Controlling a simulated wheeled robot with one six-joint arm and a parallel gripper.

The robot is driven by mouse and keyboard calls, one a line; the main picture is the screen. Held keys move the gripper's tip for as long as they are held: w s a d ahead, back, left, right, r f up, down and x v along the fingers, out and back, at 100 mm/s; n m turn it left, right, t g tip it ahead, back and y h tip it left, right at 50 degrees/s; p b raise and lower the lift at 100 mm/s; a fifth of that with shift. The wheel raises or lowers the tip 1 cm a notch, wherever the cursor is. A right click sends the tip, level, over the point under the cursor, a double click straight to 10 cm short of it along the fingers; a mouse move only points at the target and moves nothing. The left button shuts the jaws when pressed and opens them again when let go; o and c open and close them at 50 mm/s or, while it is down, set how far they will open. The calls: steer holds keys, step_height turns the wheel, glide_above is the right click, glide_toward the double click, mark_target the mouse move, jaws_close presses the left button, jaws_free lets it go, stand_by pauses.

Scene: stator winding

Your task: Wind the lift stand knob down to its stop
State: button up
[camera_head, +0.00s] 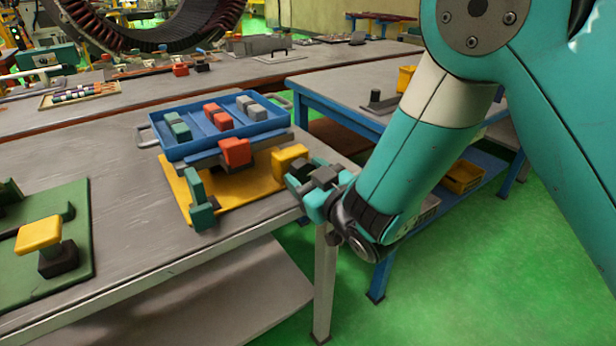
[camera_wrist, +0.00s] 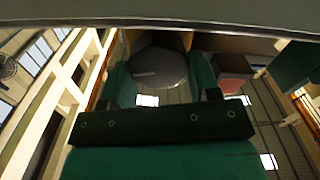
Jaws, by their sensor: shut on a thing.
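The lift stand has a yellow base plate (camera_head: 250,190) on the near bench and carries a blue tray (camera_head: 228,142) on top. A yellow block (camera_head: 290,158) is at its right side, by my gripper. My gripper (camera_head: 312,178) is at the right end of the stand, at the bench edge. In the wrist view a grey, many-sided knob (camera_wrist: 158,68) with a pale line on its face lies between the two green fingers of my gripper (camera_wrist: 160,85). The fingers are shut on it. In the head view the knob is mostly hidden by my gripper.
The tray holds green, red and grey blocks. A red block (camera_head: 235,152) and a green upright handle (camera_head: 198,200) are at the stand's front. A green board with a yellow-topped handle (camera_head: 40,235) lies at left. A blue-framed table (camera_head: 345,95) stands behind my arm.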

steer(key=n+b, duration=0.1)
steer(key=n, duration=0.3)
steer(key=shift+a+f, duration=0.1)
steer(key=shift+f, duration=0.05)
steer(key=n, duration=0.4)
steer(key=shift+b, duration=0.4)
steer(key=n, duration=0.3)
steer(key=shift+f+n, duration=0.1)
steer(key=shift+n, duration=0.2)
steer(key=shift+s+f+n, duration=0.1)
steer(key=shift+n, duration=1.7)
steer(key=o, duration=0.9)
